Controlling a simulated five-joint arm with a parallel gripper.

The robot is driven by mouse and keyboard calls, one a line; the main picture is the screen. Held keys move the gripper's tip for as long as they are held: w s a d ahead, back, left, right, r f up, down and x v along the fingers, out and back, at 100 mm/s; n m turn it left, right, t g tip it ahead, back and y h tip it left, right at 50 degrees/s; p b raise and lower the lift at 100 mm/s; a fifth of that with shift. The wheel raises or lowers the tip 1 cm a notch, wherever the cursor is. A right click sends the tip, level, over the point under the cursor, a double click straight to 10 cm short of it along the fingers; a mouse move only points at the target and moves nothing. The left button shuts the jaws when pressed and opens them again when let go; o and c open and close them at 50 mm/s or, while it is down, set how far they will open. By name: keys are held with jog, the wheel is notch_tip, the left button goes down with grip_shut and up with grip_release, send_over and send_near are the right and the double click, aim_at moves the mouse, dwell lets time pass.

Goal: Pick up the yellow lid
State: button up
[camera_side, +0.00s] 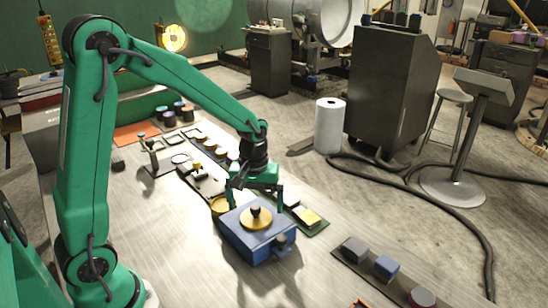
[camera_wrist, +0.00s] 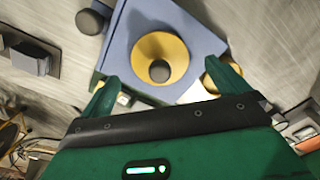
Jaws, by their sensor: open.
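The yellow lid (camera_side: 257,223) is a round disc with a dark knob (camera_side: 257,212) at its middle. It lies flat on top of a blue box (camera_side: 252,241) on the workbench. In the wrist view the lid (camera_wrist: 157,46) and its knob (camera_wrist: 160,71) show ahead between the green fingers. My gripper (camera_side: 258,200) is open and empty, just above and behind the lid in the side view. Its fingers (camera_wrist: 166,80) are spread wider than the lid in the wrist view. I cannot tell the exact height of the fingertips above the lid.
Another yellow round piece (camera_side: 220,206) is beside the box, close to one finger. A dark strip (camera_side: 385,270) holds several blocks at right. A round dark knob (camera_wrist: 90,21) protrudes from the box.

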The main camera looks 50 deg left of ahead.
jog(key=shift+f, duration=1.4)
jog(key=shift+c, duration=0.4)
jog(key=c, duration=1)
